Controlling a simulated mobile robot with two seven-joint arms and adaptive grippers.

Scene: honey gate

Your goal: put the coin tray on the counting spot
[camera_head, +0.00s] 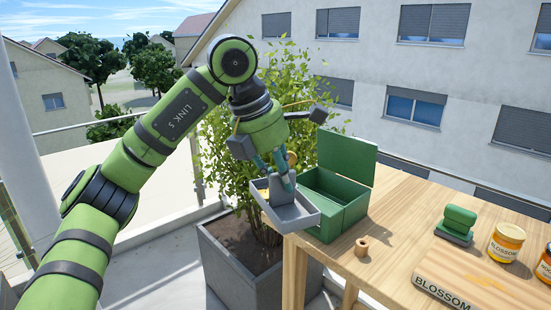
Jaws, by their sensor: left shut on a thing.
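My left gripper (281,183) comes down from the upper left and is shut on the coin tray (302,222), a shallow grey tray with raised walls. The fingers reach into the middle of the tray and hide part of it. The tray is at the table's left corner, just left of and in front of the open green box (355,212). I cannot tell whether the tray touches the table or the box. I cannot make out a clearly marked counting spot. My right gripper is out of view.
The wooden table (400,215) carries a small wooden spool-like piece (361,247), a green block on a dark base (456,224), honey jars (506,243) and a BLOSSOM board (443,292). The box's lid (346,157) stands upright. A planter (232,272) with a bush stands left.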

